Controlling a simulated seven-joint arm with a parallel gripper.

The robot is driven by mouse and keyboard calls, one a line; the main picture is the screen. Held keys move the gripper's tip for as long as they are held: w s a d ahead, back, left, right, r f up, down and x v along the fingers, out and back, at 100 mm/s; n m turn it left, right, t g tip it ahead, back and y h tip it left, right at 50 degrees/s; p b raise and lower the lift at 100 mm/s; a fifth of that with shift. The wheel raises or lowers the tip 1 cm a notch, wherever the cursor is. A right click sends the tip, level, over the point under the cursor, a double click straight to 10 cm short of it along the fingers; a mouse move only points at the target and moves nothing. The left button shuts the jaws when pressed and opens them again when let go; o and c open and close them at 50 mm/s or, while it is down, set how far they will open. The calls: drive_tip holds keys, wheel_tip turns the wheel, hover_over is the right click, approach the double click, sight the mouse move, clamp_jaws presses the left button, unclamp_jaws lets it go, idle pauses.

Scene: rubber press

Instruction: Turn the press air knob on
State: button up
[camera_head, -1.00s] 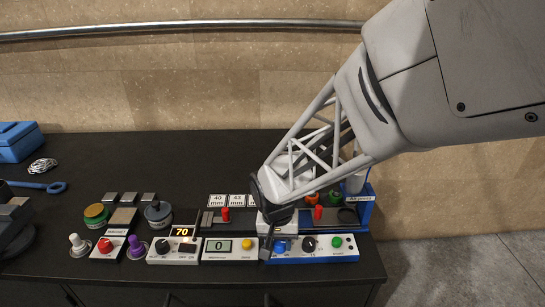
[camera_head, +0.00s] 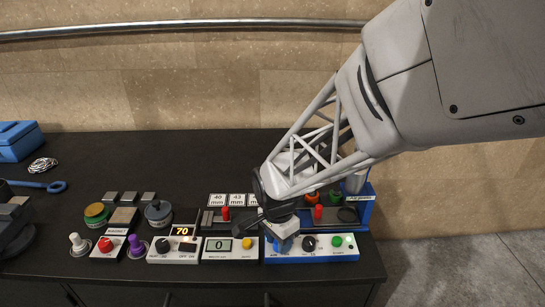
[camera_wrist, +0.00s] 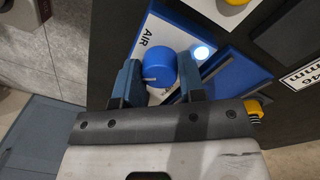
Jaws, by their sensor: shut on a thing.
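The blue air knob (camera_wrist: 157,69) shows in the wrist view beside the "AIR" label, with a pale pointer mark on its lower left side. My gripper (camera_wrist: 159,78) is shut on it, with one dark finger on each side. In the head view, my gripper (camera_head: 283,238) is over the left end of the blue-and-white press panel (camera_head: 310,257). Some blue of the knob (camera_head: 282,246) shows beneath it. A round white lamp (camera_wrist: 200,52) is lit next to the knob in the wrist view.
On the press panel are a black knob (camera_head: 309,243) and a green button (camera_head: 337,241). To the left stand a panel reading 0 (camera_head: 219,245) and one reading 70 (camera_head: 182,231). The table's left middle is mostly clear.

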idle(0.3)
drive_tip(key=o, duration=0.9)
drive_tip(key=shift+r, duration=0.1)
drive_tip(key=shift+w+a+r, duration=0.1)
drive_tip(key=shift+r, duration=1.8)
drive_tip(key=shift+w+a+r, duration=0.1)
drive_tip(key=shift+r, duration=1.8)
drive_tip(key=shift+d, duration=0.1)
